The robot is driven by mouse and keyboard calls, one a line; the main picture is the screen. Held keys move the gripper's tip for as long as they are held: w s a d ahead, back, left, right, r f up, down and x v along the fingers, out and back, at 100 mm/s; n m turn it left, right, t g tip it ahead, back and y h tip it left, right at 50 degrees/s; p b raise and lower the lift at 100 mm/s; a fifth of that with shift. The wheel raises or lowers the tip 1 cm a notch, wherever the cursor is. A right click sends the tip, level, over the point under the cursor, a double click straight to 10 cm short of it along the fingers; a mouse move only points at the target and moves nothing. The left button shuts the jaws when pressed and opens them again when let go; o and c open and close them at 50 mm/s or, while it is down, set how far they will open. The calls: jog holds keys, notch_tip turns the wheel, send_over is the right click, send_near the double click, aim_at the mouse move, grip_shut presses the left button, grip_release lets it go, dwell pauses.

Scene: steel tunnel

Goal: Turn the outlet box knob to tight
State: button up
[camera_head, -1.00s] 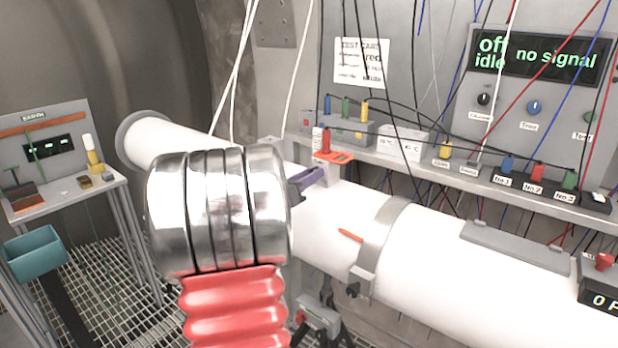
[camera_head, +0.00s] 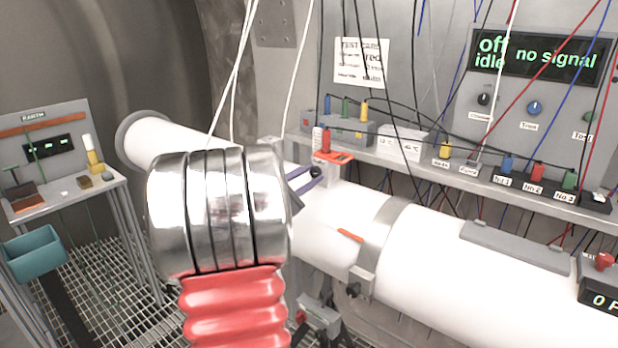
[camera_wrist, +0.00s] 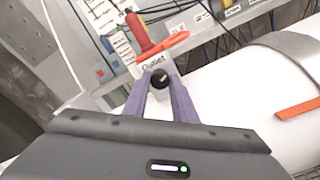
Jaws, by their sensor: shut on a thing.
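The outlet box (camera_head: 330,170) sits on the white pipe, below the shelf edge, with a red knob or plug and an orange bar on top. In the wrist view the box (camera_wrist: 149,64) bears an "Outlet" label. A round black knob (camera_wrist: 160,79) is on its front, and it also shows in the head view (camera_head: 315,172). My gripper (camera_wrist: 160,84) has its two purple fingers shut on the black knob, one on each side. In the head view the purple fingertips (camera_head: 302,178) show beside my metal wrist, which hides the rest of the gripper.
The white pipe (camera_head: 450,270) runs across the scene with a metal clamp band (camera_head: 382,240) and an orange strip (camera_head: 350,236). A shelf with coloured plugs and hanging cables stands behind. An earth stand (camera_head: 60,150) is at left.

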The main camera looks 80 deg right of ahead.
jog(key=m, duration=0.7)
jog(key=shift+f, duration=0.15)
jog(key=m, duration=0.6)
jog(key=shift+f+m, duration=0.1)
jog(key=shift+m, duration=0.2)
jog(key=m, duration=0.4)
jog(key=shift+f+m, duration=0.1)
jog(key=shift+m, duration=0.2)
jog(key=shift+f+m, duration=0.1)
jog(key=shift+m, duration=1.8)
jog(key=o, duration=0.7)
jog(key=shift+c, duration=0.2)
jog(key=o, duration=0.4)
jog(key=shift+r, duration=0.25)
